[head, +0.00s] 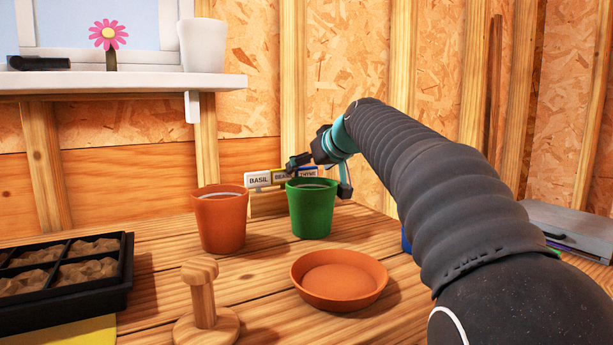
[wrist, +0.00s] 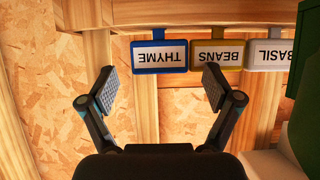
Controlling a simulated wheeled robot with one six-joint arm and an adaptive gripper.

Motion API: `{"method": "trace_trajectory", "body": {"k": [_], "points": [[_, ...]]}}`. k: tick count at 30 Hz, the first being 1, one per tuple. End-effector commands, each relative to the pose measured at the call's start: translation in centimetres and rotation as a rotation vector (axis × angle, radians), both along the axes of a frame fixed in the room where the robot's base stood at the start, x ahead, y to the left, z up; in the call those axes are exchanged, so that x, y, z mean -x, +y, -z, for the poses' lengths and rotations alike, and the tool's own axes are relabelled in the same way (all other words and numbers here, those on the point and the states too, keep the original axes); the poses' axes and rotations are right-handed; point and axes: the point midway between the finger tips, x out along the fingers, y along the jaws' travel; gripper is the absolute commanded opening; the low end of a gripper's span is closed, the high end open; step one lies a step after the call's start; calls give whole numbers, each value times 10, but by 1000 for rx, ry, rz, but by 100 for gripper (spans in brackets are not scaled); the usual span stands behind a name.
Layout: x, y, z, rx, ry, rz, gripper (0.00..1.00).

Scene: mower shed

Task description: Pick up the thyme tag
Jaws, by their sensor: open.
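The thyme tag (wrist: 159,57) has a blue frame and shows upside down at the top of the wrist view, just beyond and between my fingertips. In the head view the thyme tag (head: 308,172) is partly covered by my gripper. The yellow-edged beans tag (wrist: 216,58) stands beside it, close to one fingertip, and the white basil tag (wrist: 269,55) is past that. My gripper (wrist: 157,88) is open with nothing between its fingers. In the head view my gripper (head: 318,178) is above and behind the green pot.
A green pot (head: 312,212) stands in front of the tags, with a terracotta pot (head: 220,222) to its left. A terracotta saucer (head: 339,283), a wooden dibber (head: 203,305) and a black seed tray (head: 122,285) are nearer. A windowsill (head: 120,84) juts out at upper left.

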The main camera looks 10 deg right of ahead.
Motion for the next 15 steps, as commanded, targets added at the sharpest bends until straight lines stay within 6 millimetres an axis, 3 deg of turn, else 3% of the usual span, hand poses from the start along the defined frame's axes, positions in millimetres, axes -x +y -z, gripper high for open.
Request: {"method": "trace_trajectory", "body": {"k": [2,6,8,15], "points": [[0,0,0,0,0,0,90],[0,0,0,0,0,0,57],[0,0,0,0,0,0,46],[0,0,1,0,2,-1,44]]}}
